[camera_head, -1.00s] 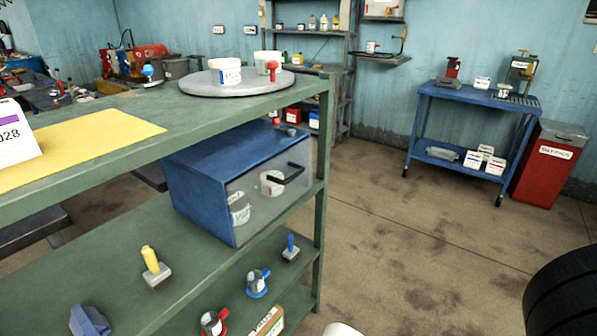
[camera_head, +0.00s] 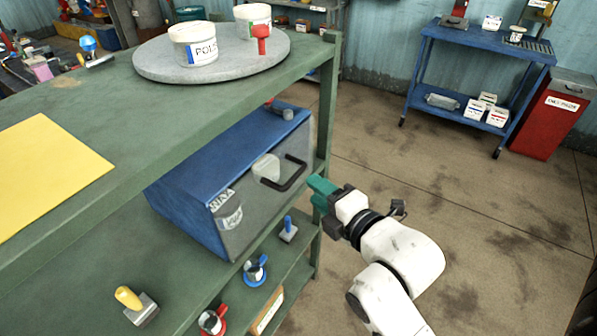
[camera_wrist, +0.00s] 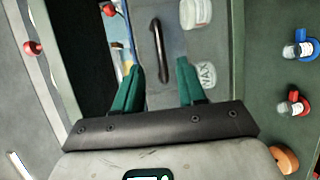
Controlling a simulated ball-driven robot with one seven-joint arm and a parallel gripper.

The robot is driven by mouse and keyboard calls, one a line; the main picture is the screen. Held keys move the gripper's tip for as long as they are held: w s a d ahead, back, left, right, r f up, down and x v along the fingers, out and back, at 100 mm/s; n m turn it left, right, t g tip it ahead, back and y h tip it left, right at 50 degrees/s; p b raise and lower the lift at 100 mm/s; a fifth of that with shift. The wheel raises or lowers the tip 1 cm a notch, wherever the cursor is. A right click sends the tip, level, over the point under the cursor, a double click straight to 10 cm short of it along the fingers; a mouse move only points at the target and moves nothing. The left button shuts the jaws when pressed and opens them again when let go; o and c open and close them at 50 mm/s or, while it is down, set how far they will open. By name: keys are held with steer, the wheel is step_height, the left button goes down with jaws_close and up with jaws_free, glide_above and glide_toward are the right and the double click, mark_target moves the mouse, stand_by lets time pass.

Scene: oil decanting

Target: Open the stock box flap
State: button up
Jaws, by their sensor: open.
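The stock box (camera_head: 215,170) is a blue box on the green shelf below the top board. Its clear front flap (camera_head: 262,185) looks closed, and white tubs show through it. A black bar handle (camera_head: 287,174) is on the flap. My gripper (camera_head: 316,192), with green fingers, is just right of the handle in the head view, apart from it. In the wrist view my gripper (camera_wrist: 157,78) is open and empty, and the handle (camera_wrist: 159,48) lies ahead, between the fingers' directions.
A grey round turntable (camera_head: 150,65) with white tubs stands on the top board above the box. A green shelf post (camera_head: 328,110) rises beside the box. Stamps and small dispensers (camera_head: 254,270) sit on the shelf below.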

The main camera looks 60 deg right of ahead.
mark_target(296, 173)
steer(key=p+x, duration=0.1)
steer(key=x, duration=0.7)
steer(key=shift+w+f, duration=0.15)
steer(key=shift+w, duration=0.1)
jaws_close()
